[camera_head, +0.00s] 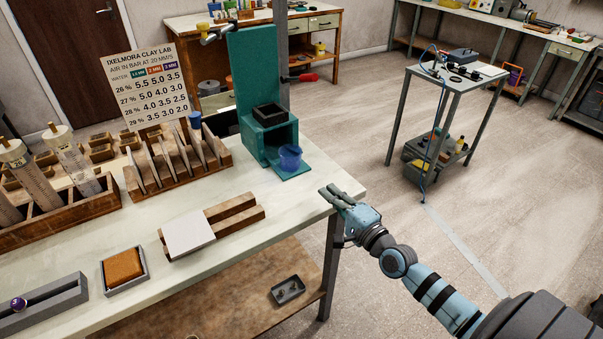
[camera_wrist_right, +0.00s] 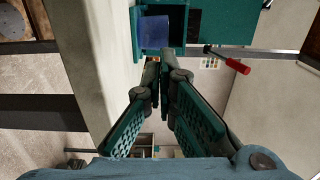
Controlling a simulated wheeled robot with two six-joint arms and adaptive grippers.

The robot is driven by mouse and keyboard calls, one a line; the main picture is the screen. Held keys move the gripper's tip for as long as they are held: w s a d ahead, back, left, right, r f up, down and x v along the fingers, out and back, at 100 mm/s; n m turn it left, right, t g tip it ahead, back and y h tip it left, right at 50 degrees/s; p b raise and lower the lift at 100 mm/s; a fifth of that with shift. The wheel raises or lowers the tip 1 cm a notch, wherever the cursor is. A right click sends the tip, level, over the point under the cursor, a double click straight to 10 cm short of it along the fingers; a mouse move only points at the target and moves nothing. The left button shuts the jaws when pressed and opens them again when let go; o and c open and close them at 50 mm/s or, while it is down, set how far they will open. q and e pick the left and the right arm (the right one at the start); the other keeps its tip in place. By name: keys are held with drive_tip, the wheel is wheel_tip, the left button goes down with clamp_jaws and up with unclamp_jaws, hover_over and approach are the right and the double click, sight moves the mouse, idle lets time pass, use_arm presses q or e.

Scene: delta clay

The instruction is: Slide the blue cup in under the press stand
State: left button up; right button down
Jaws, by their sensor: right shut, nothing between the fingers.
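The blue cup (camera_head: 290,158) stands on the front base plate of the teal press stand (camera_head: 252,90), at the mouth of the opening under its raised block. How far it sits inside is hard to tell. In the right wrist view the cup (camera_wrist_right: 155,33) shows at the top, beyond my fingers, within the teal frame of the stand (camera_wrist_right: 222,22). My right gripper (camera_head: 335,195) is at the table's right edge, in front of and to the right of the cup, apart from it. Its fingertips (camera_wrist_right: 164,62) are together and empty. My left gripper is not in view.
A wooden rack (camera_head: 178,173) of upright plates stands left of the press. A white tile (camera_head: 187,232) lies on wooden strips in front. A red-handled lever (camera_head: 303,78) sticks out right of the press. Bare tabletop (camera_head: 235,183) lies between rack and strips.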

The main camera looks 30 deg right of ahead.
sight(297, 161)
drive_tip(key=w+b, duration=0.1)
drive_tip(key=w, duration=0.3)
drive_tip(key=w+b, duration=0.2)
drive_tip(key=w, duration=0.1)
drive_tip(key=w+b, duration=0.1)
drive_tip(key=w, duration=0.3)
drive_tip(key=shift+w+a+f, duration=0.15)
drive_tip(key=shift+w+a, duration=0.15)
drive_tip(key=shift+a, duration=0.05)
drive_tip(key=shift+w+b, duration=0.35)
drive_tip(key=shift+w, duration=0.3)
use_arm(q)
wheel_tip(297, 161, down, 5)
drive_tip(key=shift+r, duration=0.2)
